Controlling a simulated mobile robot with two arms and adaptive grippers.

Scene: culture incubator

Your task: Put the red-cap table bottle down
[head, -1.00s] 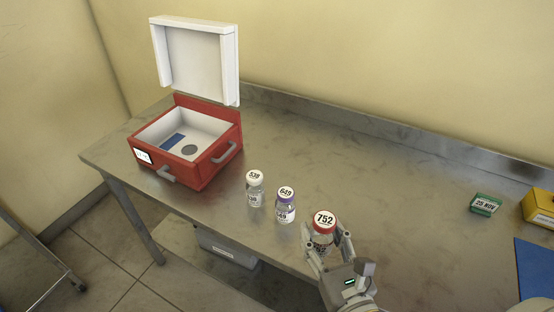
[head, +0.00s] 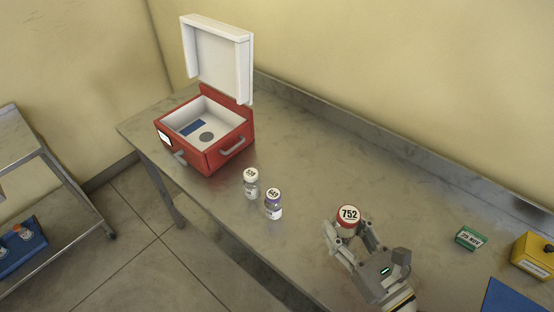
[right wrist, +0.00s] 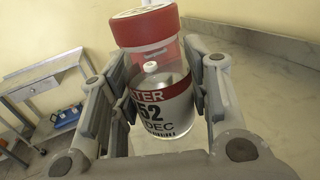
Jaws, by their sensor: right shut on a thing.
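The red-cap bottle (head: 348,216), marked 752 on its cap, is between the fingers of my right gripper (head: 348,236) at the front of the steel table. In the right wrist view the bottle (right wrist: 160,105) stands upright with a red-and-white label, and both fingers of my right gripper (right wrist: 160,100) press on its sides. The gripper is shut on it. Whether the bottle's base touches the table cannot be told. My left gripper is not in view.
An open red box (head: 207,158) is at the table's far left. A green block (head: 470,238), a yellow box (head: 533,254) and a blue mat (head: 512,298) lie right. The table's middle is clear.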

